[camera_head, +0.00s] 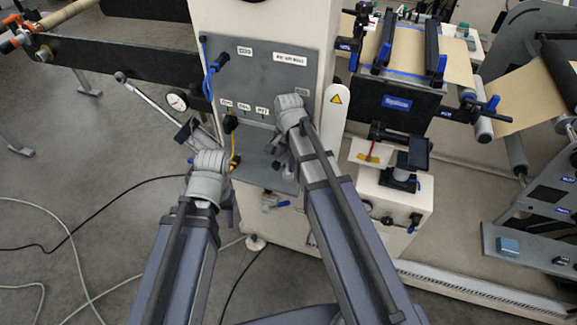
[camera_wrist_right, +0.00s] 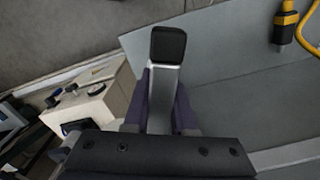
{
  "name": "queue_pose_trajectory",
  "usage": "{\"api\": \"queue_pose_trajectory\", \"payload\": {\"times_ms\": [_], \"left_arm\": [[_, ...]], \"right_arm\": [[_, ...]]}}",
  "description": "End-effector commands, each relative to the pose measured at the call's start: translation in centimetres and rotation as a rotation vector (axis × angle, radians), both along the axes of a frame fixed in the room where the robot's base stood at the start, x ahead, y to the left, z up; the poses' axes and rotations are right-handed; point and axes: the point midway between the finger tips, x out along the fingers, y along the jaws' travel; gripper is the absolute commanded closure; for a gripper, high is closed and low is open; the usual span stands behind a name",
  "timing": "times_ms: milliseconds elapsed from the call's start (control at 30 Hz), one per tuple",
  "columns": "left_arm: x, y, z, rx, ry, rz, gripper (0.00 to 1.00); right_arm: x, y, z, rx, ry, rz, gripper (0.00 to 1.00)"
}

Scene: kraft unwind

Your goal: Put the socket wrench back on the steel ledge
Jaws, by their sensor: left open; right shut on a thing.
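My right gripper (camera_wrist_right: 162,98) is shut on a grey metal bar with a dark, rounded square end, apparently the socket wrench (camera_wrist_right: 164,82). In the head view my right wrist (camera_head: 291,106) is in front of the machine's grey panel and hides most of this gripper and its load. The steel ledge (camera_head: 256,166) projects below the panel, partly hidden by my right arm. In the right wrist view a grey steel surface (camera_wrist_right: 240,105) lies beyond and right of the wrench; contact cannot be told. My left gripper (camera_head: 207,163) is open, left of the ledge, its fingers mostly hidden.
A yellow cable with a black connector (camera_wrist_right: 286,25) hangs close to the ledge. A long metal lever (camera_head: 147,97) slants beside my left wrist. A cream cabinet (camera_head: 392,205) stands on the right.

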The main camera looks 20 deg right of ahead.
Motion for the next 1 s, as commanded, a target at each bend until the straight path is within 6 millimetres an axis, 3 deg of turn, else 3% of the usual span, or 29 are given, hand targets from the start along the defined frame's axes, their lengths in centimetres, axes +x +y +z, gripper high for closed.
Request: {"api": "queue_pose_trajectory", "payload": {"times_ms": [267, 300, 533, 1000], "left_arm": [[0.0, 0.0, -0.2, 0.0, 0.0, 0.0, 0.5], [0.0, 0.0, -0.1, 0.0, 0.0, 0.0, 0.5], [0.0, 0.0, 0.0, 0.0, 0.0, 0.0, 0.5], [0.0, 0.0, 0.9, 0.0, 0.0, 0.0, 0.5]], "right_arm": [[-0.1, 0.0, -0.2, 0.001, -0.001, 0.0, 1.0], [-0.1, 0.0, 0.0, 0.001, -0.001, -0.001, 0.71], [-0.1, 0.0, 0.0, 0.0, 0.0, -0.001, 0.45], [-0.1, -0.1, 0.9, 0.0, 0.0, -0.001, 0.45]]}}
